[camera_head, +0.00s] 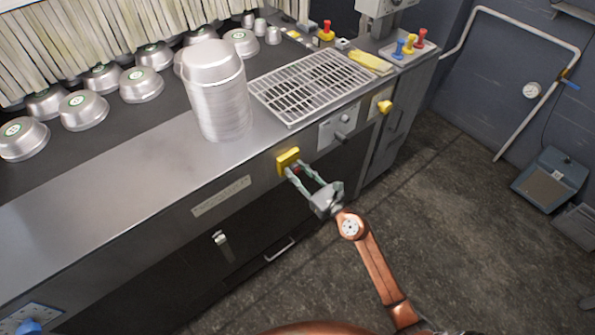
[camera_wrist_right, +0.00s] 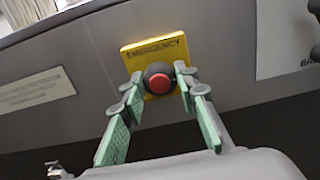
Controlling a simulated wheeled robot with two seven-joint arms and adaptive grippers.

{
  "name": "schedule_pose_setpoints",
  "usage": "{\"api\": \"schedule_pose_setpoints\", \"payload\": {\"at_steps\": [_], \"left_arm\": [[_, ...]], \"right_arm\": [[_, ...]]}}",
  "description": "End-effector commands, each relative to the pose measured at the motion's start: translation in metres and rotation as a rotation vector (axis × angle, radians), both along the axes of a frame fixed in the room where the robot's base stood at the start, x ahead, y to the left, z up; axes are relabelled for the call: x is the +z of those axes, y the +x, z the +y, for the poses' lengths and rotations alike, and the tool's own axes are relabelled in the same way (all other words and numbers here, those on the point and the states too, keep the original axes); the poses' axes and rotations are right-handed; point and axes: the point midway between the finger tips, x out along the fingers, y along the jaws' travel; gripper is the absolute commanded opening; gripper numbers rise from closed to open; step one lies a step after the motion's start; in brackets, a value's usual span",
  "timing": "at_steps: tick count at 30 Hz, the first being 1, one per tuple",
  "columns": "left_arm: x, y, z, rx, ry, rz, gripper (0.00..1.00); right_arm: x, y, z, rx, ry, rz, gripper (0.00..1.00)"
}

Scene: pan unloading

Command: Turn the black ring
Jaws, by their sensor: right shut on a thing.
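A red button (camera_wrist_right: 159,84) sits on a yellow plate (camera_wrist_right: 157,50) marked EMERGENCY, on the front of the steel counter. A dark ring (camera_wrist_right: 157,68) shows in part behind the button; the rest of it is hidden. My right gripper (camera_wrist_right: 158,82) has one fingertip on each side of the ring and button and is shut on the ring. In the head view the right gripper (camera_head: 291,172) reaches from the lower right to the yellow plate (camera_head: 287,158). My left gripper is not in view.
Stacked metal pans (camera_head: 216,95) stand on the counter (camera_head: 120,183), beside a metal grate (camera_head: 311,85). A dark knob (camera_head: 341,136) and a yellow knob (camera_head: 384,107) stick out of the front panel to the right.

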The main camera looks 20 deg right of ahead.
Motion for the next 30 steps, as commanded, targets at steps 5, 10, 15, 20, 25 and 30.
{"api": "schedule_pose_setpoints", "payload": {"at_steps": [5,10,15,20,25,30], "left_arm": [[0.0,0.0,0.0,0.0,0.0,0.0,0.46],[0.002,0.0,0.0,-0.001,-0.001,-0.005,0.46],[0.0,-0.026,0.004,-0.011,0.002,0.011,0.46],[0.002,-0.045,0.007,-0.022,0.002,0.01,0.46],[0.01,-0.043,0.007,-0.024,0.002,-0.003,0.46],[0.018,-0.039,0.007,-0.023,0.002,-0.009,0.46]], "right_arm": [[0.0,0.0,0.0,-0.001,0.0,0.0,0.04],[0.001,0.0,-0.001,-0.001,0.017,0.007,0.04],[0.002,0.0,0.0,0.0,0.08,0.029,0.04],[0.003,-0.001,-0.001,0.0,0.182,0.067,0.04],[0.003,0.0,0.0,0.0,0.316,0.116,0.04],[0.002,0.0,0.0,-0.001,0.444,0.161,0.04]]}}
